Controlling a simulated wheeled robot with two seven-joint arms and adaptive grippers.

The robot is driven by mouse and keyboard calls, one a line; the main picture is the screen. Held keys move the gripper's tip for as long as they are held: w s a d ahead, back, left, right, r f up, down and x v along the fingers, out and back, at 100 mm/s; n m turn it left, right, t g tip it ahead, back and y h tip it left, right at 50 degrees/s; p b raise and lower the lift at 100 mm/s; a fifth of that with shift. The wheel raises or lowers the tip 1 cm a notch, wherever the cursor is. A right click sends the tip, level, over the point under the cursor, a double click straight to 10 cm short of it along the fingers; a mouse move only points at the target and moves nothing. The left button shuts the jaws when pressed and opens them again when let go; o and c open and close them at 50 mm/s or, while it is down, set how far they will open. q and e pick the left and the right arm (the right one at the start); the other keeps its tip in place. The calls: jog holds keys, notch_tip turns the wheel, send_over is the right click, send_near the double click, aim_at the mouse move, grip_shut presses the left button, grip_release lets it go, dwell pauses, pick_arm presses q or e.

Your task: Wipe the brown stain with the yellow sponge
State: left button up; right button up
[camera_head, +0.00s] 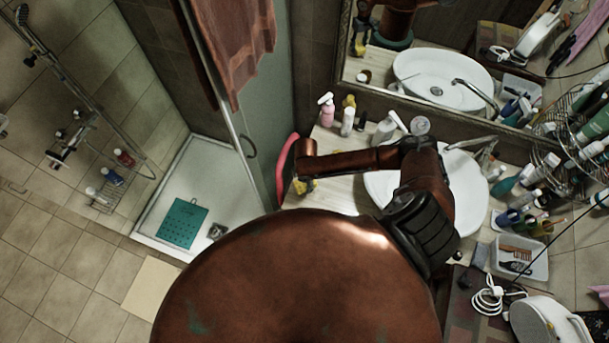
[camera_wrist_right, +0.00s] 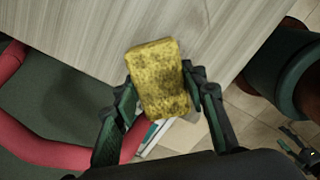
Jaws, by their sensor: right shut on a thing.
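My right gripper (camera_wrist_right: 162,88) is shut on the yellow sponge (camera_wrist_right: 160,70), which has dark speckles. The sponge's far end overlaps the edge of the pale wood counter (camera_wrist_right: 150,30) in the wrist view; whether it touches the counter I cannot tell. In the head view my right arm reaches left across the white basin, and the sponge (camera_head: 304,186) shows small and partly hidden below the arm's end, at the counter's left edge. I see no brown stain in either view; my arm and body cover part of the counter.
The white basin (camera_head: 468,192) is partly covered by my arm. A pink bottle (camera_head: 327,110) and several other bottles stand at the counter's back, below the mirror. A red curved thing (camera_head: 285,165) is close beside the counter's left edge. Toiletries and a tray (camera_head: 537,262) crowd the right.

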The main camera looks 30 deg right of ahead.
jog(key=shift+w+r, duration=0.2)
jog(key=shift+r, duration=1.35)
pick_arm(q)
jog(key=shift+w+r, duration=0.15)
jog(key=shift+w, duration=0.2)
pick_arm(e)
jog(key=shift+r, duration=0.75)
jog(key=shift+s, duration=0.1)
